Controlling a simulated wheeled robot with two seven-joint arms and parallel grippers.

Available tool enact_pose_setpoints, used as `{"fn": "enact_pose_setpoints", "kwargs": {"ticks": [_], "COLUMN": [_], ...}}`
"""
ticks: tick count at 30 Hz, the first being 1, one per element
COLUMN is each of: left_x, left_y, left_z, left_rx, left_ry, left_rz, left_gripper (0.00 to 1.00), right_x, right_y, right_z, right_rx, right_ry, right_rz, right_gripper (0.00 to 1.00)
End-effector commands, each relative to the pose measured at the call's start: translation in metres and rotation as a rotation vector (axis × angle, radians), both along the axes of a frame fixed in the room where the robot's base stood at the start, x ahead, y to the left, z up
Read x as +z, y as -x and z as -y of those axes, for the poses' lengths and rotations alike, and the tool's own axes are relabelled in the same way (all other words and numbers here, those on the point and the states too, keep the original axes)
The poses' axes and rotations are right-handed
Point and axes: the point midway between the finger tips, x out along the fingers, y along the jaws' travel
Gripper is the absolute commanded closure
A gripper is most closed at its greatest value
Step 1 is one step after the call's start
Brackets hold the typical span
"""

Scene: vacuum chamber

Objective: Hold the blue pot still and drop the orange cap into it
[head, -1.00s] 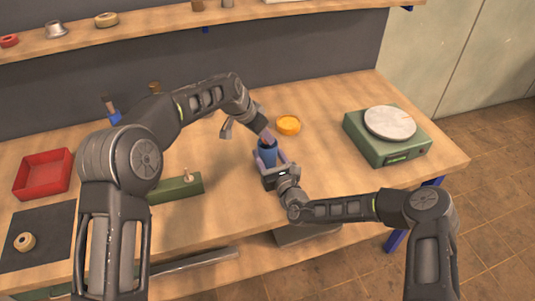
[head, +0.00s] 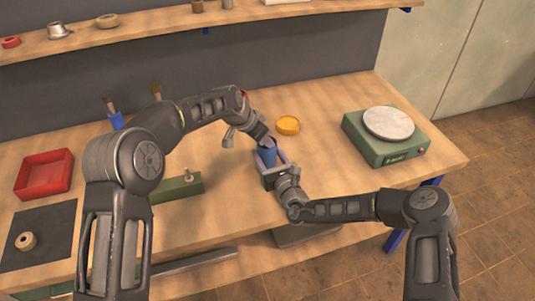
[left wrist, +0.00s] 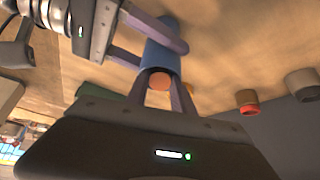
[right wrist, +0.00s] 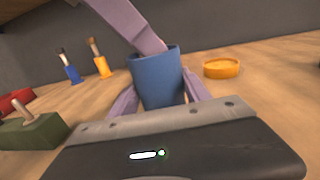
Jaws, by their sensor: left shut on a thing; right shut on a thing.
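The blue pot (head: 266,154) stands upright near the middle of the bench. My right gripper (right wrist: 152,98) is shut around it from the front, one finger on each side. My left gripper (left wrist: 158,88) reaches down over the pot's mouth, shut on the orange cap (left wrist: 160,81). In the left wrist view the cap's round orange face shows between the fingertips, in line with the blue pot (left wrist: 161,55). In the right wrist view a left finger meets the pot's rim (right wrist: 155,50); the cap is hidden there, so its depth relative to the rim cannot be told.
A shallow yellow-orange dish (head: 288,125) lies just behind the pot. A green scale (head: 385,147) stands to the right, a green block (head: 180,188) to the left. A red tray (head: 46,174) is at far left. Bench between pot and scale is clear.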

Motion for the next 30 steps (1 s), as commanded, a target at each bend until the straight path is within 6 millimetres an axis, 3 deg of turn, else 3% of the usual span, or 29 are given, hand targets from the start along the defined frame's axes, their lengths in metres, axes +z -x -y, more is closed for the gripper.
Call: {"fn": "enact_pose_setpoints", "kwargs": {"ticks": [1, 2, 3, 11, 17, 25, 30], "left_x": [-0.034, -0.034, -0.034, -0.031, -0.011, 0.049, 0.085], "left_y": [0.013, 0.013, 0.013, 0.014, 0.019, 0.034, 0.043], "left_z": [-0.009, -0.009, -0.009, -0.01, -0.017, -0.032, -0.043], "left_rx": [-0.003, -0.003, -0.003, -0.003, -0.001, 0.002, 0.005], "left_ry": [-0.028, -0.028, -0.028, -0.028, -0.025, -0.014, -0.008], "left_rz": [-0.055, -0.055, -0.055, -0.054, -0.047, -0.019, -0.002], "left_gripper": [1.0, 1.0, 0.68, 0.47, 0.46, 0.46, 0.46], "right_x": [0.002, 0.002, 0.002, 0.002, 0.001, -0.002, -0.005], "right_y": [0.001, 0.001, 0.001, 0.001, 0.0, -0.003, -0.002], "right_z": [-0.005, -0.005, -0.005, -0.005, -0.003, 0.005, 0.006], "right_rx": [0.008, 0.008, 0.008, 0.009, 0.005, -0.011, -0.011], "right_ry": [-0.004, -0.004, -0.004, -0.004, -0.004, -0.001, 0.002], "right_rz": [0.009, 0.009, 0.009, 0.009, 0.006, -0.001, -0.007], "right_gripper": [0.87, 0.87, 0.87, 0.87, 0.86, 0.76, 0.8]}}
